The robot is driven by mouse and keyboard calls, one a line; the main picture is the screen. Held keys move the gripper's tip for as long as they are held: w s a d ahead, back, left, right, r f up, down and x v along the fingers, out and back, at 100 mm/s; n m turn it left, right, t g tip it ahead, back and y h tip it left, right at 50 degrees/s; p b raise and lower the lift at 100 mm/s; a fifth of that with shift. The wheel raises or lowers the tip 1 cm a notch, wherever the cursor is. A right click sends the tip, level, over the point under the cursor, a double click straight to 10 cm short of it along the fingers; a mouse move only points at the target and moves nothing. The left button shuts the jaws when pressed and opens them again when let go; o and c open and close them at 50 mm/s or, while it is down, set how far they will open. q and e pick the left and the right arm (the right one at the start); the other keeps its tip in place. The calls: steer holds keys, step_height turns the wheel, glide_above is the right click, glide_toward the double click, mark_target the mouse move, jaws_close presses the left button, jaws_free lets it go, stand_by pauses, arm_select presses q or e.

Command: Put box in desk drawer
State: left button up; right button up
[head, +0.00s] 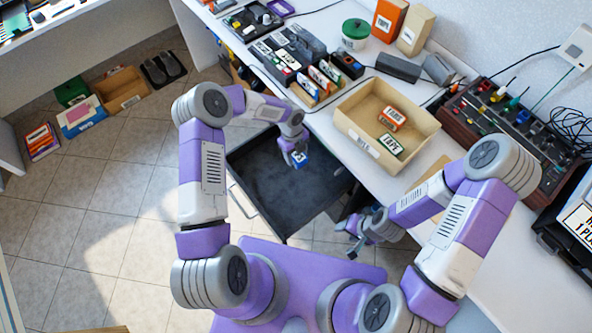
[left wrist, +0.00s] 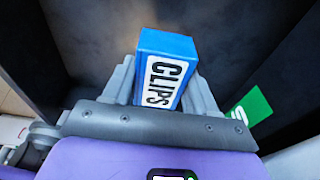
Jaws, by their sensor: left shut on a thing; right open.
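A small blue box labelled CLIPS (left wrist: 172,62) is held between the fingers of my left gripper (left wrist: 165,90) in the left wrist view. In the head view the left gripper (head: 294,150) is over the open desk drawer (head: 280,190), with the blue box (head: 299,159) at its fingertips. I cannot tell whether the box touches the drawer floor. My right gripper (head: 352,237) is open and empty near the drawer's front right corner.
A tan tray (head: 350,140) with an orange box (head: 392,117) and a green-and-white box (head: 388,146) stands on the white desk. Small boxes and organisers line the desk's far part. Several boxes sit on the tiled floor at the left.

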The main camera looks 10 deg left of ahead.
arm_select(q)
step_height(320, 180, down, 9)
steer(key=shift+f+b, duration=0.1)
steer(key=shift+b, duration=1.15)
steer(key=shift+f, duration=0.15)
steer(key=o, duration=1.1)
steer(key=r+p, duration=0.1)
steer(key=r, duration=0.3)
steer(key=a+r+p, duration=0.1)
steer(key=r, duration=0.3)
steer(key=w+r+p, duration=0.1)
steer(key=r, duration=0.3)
steer(key=shift+a+r+p, duration=0.1)
steer(key=shift+a+p, duration=0.1)
steer(key=shift+p, duration=0.1)
